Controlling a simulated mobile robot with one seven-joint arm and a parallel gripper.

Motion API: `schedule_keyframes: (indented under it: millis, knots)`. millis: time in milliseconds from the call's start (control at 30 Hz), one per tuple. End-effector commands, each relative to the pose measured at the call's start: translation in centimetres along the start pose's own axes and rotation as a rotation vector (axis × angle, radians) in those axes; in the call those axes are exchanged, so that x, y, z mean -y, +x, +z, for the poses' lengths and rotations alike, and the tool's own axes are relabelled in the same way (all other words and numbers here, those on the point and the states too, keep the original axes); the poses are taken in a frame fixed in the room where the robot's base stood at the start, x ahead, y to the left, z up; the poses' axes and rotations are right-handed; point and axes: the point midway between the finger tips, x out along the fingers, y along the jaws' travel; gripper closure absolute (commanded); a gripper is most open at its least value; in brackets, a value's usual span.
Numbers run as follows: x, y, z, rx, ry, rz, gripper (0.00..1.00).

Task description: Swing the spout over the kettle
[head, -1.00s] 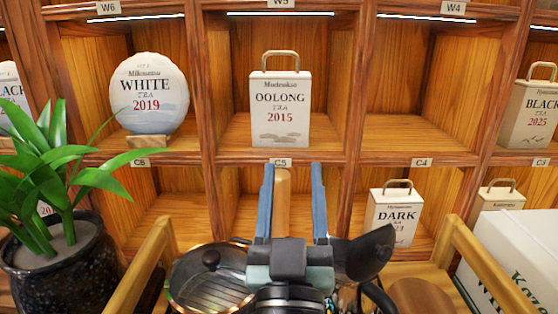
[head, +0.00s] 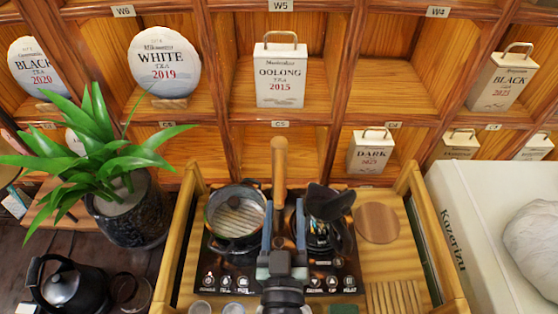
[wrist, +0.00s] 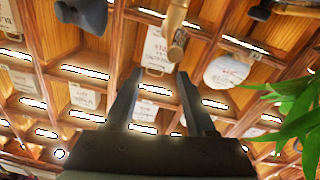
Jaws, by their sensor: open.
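My gripper (head: 284,203) is open, its two blue-grey fingers pointing away over the middle of a black stove panel with buttons (head: 240,282). An upright wooden cylinder (head: 279,165) shows just beyond the fingertips; in the wrist view (wrist: 176,28) it is also beyond them. I cannot tell whether it belongs to the spout. A black kettle (head: 62,286) with an arched handle stands at the lower left. A black flared piece (head: 327,201) rises right of my gripper, above dark parts I cannot make out. No spout is clearly identifiable; my gripper hides part of the panel.
A round wooden board (head: 377,222) lies on the right. A potted plant (head: 125,212) and a white box (head: 455,215) flank the wooden tray (head: 180,245). Shelves of tea stand behind.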

Motion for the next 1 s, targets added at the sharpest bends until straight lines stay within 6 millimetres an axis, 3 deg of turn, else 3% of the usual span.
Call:
schedule_keyframes:
  millis: [33,200,367,567,1000]
  knots:
    - [-0.1,-0.7,-0.7,0.017,-0.002,-0.005,0.44]
    - [1.1,-4.0,1.8,0.034,-0.014,-0.03,0.44]
    - [1.4,-4.4,2.2,0.03,-0.016,-0.036,0.44]
    - [1.4,-1.9,2.1,0.026,-0.017,-0.035,0.44]
    - [1.6,5.6,2.4,0.029,-0.018,-0.034,0.44]
